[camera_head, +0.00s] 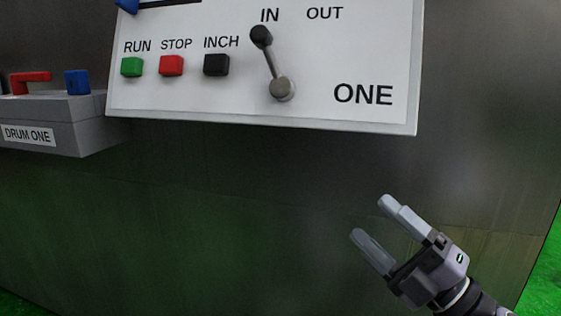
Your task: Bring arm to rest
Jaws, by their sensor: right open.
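My right gripper (371,218) is at the lower right, with its two fingers apart and nothing between them. It points up and left and is below the white control panel (200,105), apart from it. The panel carries a lever (269,65) with a dark knob, tilted toward the IN label. The panel also has a green RUN button (132,67), a red STOP button (171,66) and a black INCH button (216,65). The word ONE is at its right. My left gripper is not in view.
A grey box (91,128) labelled DRUM ONE sticks out at the left, with a red handle (30,78) and a blue block (77,82) on it. A dark metal wall (200,210) fills the background. Green ground (545,275) shows at the lower right. Room below the panel is clear.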

